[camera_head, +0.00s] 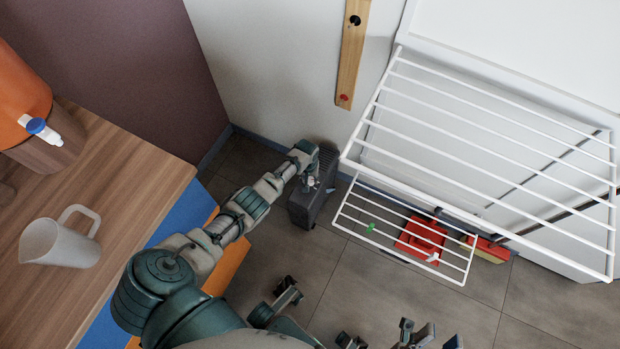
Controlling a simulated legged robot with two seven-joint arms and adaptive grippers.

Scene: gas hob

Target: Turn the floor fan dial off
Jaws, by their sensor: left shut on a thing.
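The floor fan (300,206) is a dark grey, box-like unit standing on the tiled floor near the wall. My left arm reaches out to it from the lower left. My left gripper (311,182) is at the fan's upper face and is shut on its dial. The dial itself is hidden by the fingers, so its setting cannot be seen. Dark and grey mechanical parts of mine show along the bottom edge. My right gripper (415,334) seems to be among them, cut off by the frame, and its jaw state is unclear.
A white wire drying rack (480,160) stands close to the right of the fan. Red items (422,238) lie beneath its lower shelf. A wooden counter (130,165) with a frosted jug (62,243) and an orange container (22,95) is at left. The tiled floor in front is mostly clear.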

